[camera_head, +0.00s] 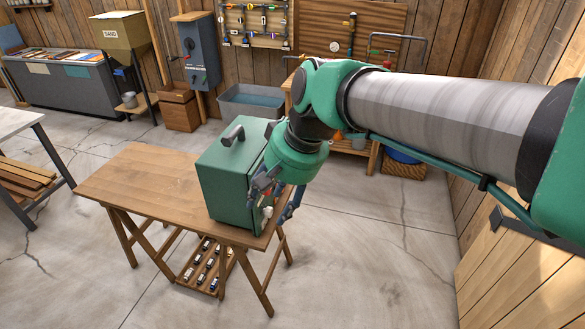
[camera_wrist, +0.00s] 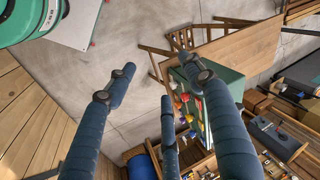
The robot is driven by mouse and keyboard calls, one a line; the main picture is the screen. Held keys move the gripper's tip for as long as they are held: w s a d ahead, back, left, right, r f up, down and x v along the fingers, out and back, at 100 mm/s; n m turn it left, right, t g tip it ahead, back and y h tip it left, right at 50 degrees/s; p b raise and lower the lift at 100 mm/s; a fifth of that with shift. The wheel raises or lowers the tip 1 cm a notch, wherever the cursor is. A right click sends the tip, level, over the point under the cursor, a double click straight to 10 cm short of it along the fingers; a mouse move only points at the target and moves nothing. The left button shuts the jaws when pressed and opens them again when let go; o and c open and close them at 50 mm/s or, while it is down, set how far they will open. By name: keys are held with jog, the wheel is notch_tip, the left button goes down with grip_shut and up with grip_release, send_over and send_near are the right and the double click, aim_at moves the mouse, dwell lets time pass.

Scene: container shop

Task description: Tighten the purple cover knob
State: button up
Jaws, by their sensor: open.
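A green box (camera_head: 229,166) with a dark handle (camera_head: 233,134) on top stands on the wooden table (camera_head: 140,180). My gripper (camera_head: 274,198) is open beside the box's right-hand face, its fingers partly in front of that face. In the wrist view my gripper (camera_wrist: 152,82) has its blue fingers spread with nothing between them. The green box (camera_wrist: 222,80) shows behind the right-hand finger, with small coloured knobs (camera_wrist: 185,97) on its face. Fingers cover part of this face.
Small toy-like items lie on a low shelf (camera_head: 208,268) under the table. A grey tub (camera_head: 250,103), a sand hopper (camera_head: 124,32) and a workbench with pipes stand at the back. A white-topped table (camera_head: 14,121) is at the left. The floor in front on the right is clear.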

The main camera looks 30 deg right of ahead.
jog(key=w+d+f+m+g+y, duration=0.1)
jog(key=w+d+f+m+y, duration=0.15)
jog(key=w, duration=0.65)
jog(key=w+d+f+m+y, duration=0.1)
jog(key=w+m+y, duration=0.15)
jog(key=w, duration=0.75)
jog(key=w+d+f+m+t+y+b, duration=0.1)
jog(key=w+d+f+m+y, duration=0.2)
jog(key=w+d, duration=0.4)
jog(key=w+d+f+m+t+y, duration=0.1)
jog(key=w+d+f+m, duration=0.25)
jog(key=w+f, duration=0.35)
jog(key=w+d+f+m+t+y, duration=0.1)
jog(key=w+d+f+m+t, duration=0.1)
jog(key=w+d+f, duration=0.4)
jog(key=w+d+f+m+t, duration=0.2)
jog(key=w+d+f, duration=0.15)
jog(key=d, duration=0.45)
jog(key=d+f+m+t, duration=0.4)
jog(key=d+f+m, duration=0.1)
jog(key=d+f, duration=0.9)
notch_tip(320, 180, down, 4)
jog(key=shift+s+d+r+p, duration=0.15)
jog(key=shift+d+p, duration=0.15)
jog(key=shift+d, duration=0.05)
jog(key=shift+a+m, duration=0.1)
jog(key=shift+m, duration=0.15)
